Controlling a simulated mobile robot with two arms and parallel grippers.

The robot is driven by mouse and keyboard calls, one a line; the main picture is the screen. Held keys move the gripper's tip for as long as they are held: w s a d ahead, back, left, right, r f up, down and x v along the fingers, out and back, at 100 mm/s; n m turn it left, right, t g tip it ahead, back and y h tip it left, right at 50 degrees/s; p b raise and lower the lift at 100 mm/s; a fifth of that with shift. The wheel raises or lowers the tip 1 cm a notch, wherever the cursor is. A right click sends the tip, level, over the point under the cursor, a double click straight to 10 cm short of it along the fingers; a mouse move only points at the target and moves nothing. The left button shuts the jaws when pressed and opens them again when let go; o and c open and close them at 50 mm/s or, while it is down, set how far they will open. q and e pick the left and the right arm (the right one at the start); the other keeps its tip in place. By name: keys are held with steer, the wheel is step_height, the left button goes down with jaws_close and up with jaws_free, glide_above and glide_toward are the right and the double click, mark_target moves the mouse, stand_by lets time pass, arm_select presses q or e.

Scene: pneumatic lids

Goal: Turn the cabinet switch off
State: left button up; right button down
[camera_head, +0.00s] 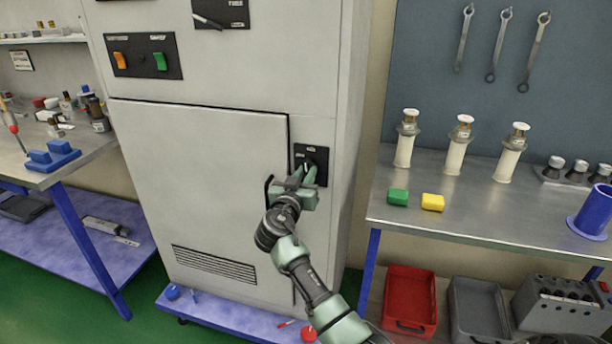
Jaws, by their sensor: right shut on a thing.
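A tall grey cabinet (205,165) stands in the middle of the view with its door closed. A black switch plate (311,152) sits on the front, to the right of the door. My right gripper (307,170) is at this plate, shut on the switch knob, which is mostly hidden between the fingers. The knob's exact angle is hard to tell. Higher up, a black panel holds an orange switch (120,60) and a green switch (160,61). My left gripper is not in view.
A workbench (460,208) on the right carries several white cylinders, a green block (398,196) and a yellow block (432,202). Red (410,298) and grey bins stand below it. A bench with blue legs (75,150) is on the left.

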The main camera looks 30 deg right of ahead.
steer(key=n, duration=0.3)
steer(key=shift+w+a+b, duration=0.1)
steer(key=shift+b, duration=0.3)
steer(key=n, duration=0.4)
steer(key=shift+w+n, duration=0.1)
steer(key=shift+n, duration=0.3)
steer(key=n+p, duration=0.1)
steer(key=n, duration=0.3)
steer(key=shift+a+f+n+p, duration=0.1)
steer(key=shift+f+n+p, duration=0.05)
steer(key=shift+n+p, duration=0.2)
steer(key=shift+w+f+n+p, duration=0.15)
steer(key=shift+n+p, duration=0.35)
steer(key=shift+n, duration=0.6)
steer(key=shift+s+f+n+p, duration=0.1)
steer(key=shift+n+p, duration=0.35)
steer(key=shift+n, duration=0.6)
steer(key=c, duration=1.3)
jaws_free()
steer(key=shift+a, duration=0.1)
